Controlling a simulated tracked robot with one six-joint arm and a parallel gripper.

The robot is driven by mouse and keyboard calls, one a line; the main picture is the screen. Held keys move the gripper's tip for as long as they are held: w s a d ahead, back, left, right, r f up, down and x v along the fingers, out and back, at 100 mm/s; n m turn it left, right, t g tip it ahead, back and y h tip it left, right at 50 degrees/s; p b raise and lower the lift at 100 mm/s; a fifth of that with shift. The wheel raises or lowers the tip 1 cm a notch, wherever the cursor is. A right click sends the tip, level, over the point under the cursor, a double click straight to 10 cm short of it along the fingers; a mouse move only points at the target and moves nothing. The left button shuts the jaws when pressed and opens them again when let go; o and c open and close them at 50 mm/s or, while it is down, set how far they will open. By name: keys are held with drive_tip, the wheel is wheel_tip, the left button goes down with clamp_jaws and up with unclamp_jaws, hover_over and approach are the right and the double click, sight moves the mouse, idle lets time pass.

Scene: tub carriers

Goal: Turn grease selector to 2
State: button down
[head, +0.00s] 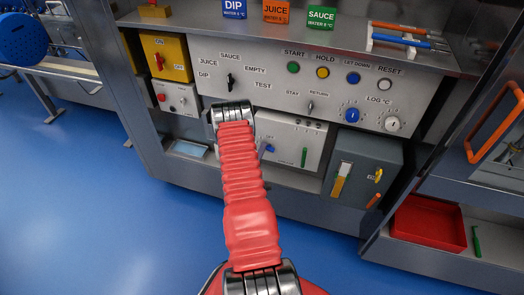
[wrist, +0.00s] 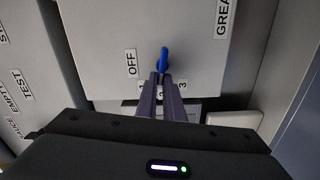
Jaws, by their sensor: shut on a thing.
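The grease selector is a blue lever (wrist: 164,56) on a pale grey panel (wrist: 105,40), in the wrist view. Around it are the labels OFF, 1, 2 and 3, with part of a GREASE label at the upper right. My gripper (wrist: 161,78) is shut on the lever's lower part. The visible part of the lever stands nearly upright in the picture, in line with the 2 seen between my fingers. The fingers hide its lower end. In the head view the blue lever (head: 267,148) shows small beside my red-sleeved arm; my fingers are hidden there.
A yellow switch box (head: 172,57) is at the left. A grey box (head: 362,170) and a red tray (head: 428,222) are at the right. The blue floor in front is clear.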

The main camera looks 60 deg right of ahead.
drive_tip(key=shift+w+f+n, duration=0.1)
drive_tip(key=shift+f+n, duration=0.15)
drive_tip(key=shift+n, duration=0.75)
drive_tip(key=c, duration=1.9)
unclamp_jaws()
drive_tip(key=shift+o, duration=0.2)
drive_tip(key=shift+a, duration=0.15)
drive_tip(key=s+a, duration=0.2)
drive_tip(key=a, duration=1.1)
drive_tip(key=shift+a, duration=0.2)
drive_tip(key=shift+s, duration=0.1)
